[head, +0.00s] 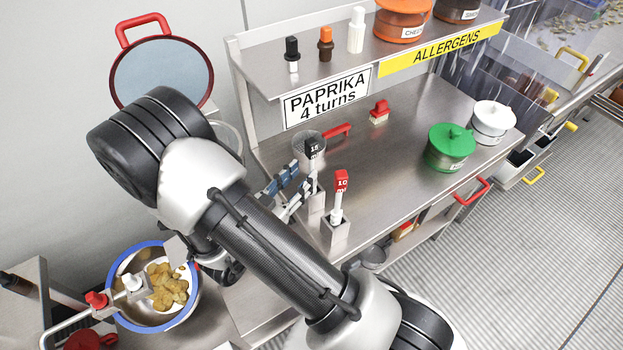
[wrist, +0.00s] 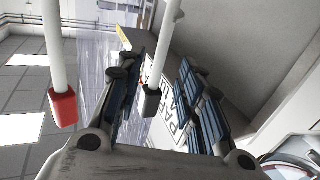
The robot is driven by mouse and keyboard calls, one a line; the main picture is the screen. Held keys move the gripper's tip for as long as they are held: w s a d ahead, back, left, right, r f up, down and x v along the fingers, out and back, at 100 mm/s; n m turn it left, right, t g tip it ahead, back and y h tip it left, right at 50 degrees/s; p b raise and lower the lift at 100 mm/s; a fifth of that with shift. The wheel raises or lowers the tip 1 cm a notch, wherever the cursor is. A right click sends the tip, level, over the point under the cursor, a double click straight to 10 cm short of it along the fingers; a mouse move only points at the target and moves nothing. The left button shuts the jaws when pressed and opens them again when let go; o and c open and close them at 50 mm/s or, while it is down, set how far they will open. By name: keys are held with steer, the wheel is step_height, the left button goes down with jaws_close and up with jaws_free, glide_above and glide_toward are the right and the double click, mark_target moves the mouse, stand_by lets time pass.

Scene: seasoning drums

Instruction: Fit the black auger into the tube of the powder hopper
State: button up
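I cannot tell for certain which thing is the black auger or the powder hopper. A black-topped piece marked 15 (head: 311,149) stands upright in a metal holder on the steel bench. In the wrist view, its dark end (wrist: 151,103) on a white shaft shows between my fingers, with no clear contact. My gripper (head: 300,180) is open beside this piece; its blue-padded fingers (wrist: 165,95) are apart. A red-topped piece marked 10 (head: 341,183) stands in a holder to the right, and shows outside the fingers in the wrist view (wrist: 62,106). A small black-topped piece (head: 292,54) stands on the shelf.
The shelf also holds small brown (head: 325,44) and white (head: 356,31) pieces and an orange drum (head: 402,22). Green (head: 450,148) and white (head: 493,122) lidded pots stand at the bench's right. A blue-rimmed bowl (head: 122,258) of food is at lower left.

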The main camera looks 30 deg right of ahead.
mark_target(310, 168)
steer(key=b+x, duration=0.1)
steer(key=x, duration=0.4)
steer(key=shift+d, duration=0.1)
steer(key=shift+c, duration=0.3)
jaws_close()
